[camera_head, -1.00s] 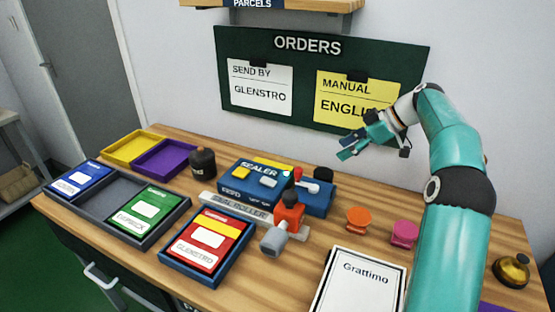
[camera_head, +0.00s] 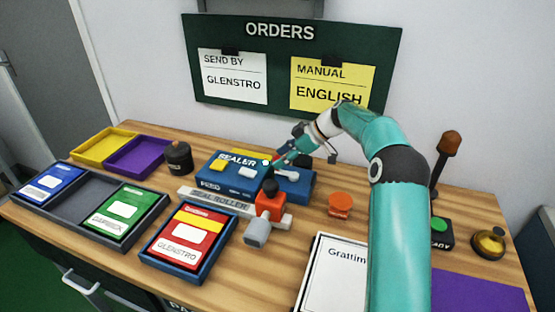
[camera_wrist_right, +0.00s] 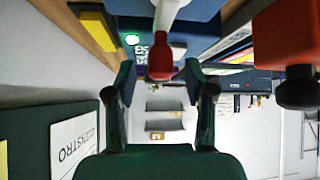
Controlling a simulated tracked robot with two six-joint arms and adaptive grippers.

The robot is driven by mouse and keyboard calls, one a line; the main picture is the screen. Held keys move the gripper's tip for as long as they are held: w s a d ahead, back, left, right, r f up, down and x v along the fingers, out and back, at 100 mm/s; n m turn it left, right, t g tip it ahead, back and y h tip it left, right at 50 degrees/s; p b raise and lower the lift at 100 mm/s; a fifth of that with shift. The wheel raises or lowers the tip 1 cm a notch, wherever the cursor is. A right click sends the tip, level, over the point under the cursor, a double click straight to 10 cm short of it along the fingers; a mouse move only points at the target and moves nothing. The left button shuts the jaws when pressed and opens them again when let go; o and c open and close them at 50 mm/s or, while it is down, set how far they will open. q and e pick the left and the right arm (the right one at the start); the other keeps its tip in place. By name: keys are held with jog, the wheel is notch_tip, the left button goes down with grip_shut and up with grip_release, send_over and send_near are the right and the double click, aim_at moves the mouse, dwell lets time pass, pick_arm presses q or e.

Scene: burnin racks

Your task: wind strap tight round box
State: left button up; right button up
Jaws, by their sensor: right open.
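The blue sealer (camera_head: 205,172) stands mid-table with a white lever (camera_head: 288,176). My right gripper (camera_head: 283,155) is over the sealer's right part, open. In the right wrist view the lever's red knob (camera_wrist_right: 160,68) appears between the two open fingertips (camera_wrist_right: 159,80); I cannot tell whether they touch it. The gripper hides the knob in the head view. A red box (camera_head: 188,239) marked Glenstro, with a yellow band across it, lies in a blue tray (camera_head: 158,262) at the front. I cannot make out a loose strap. My left gripper is out of view.
The grey seal roller (camera_head: 215,203) with its red-orange body (camera_head: 270,205) sits in front of the sealer. An orange spool (camera_head: 340,204), a white Grattimo sheet (camera_head: 335,275) and a brass bell (camera_head: 489,243) are right. A dark canister (camera_head: 178,157) stands left.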

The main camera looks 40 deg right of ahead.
jog(key=shift+x, duration=1.15)
grip_shut()
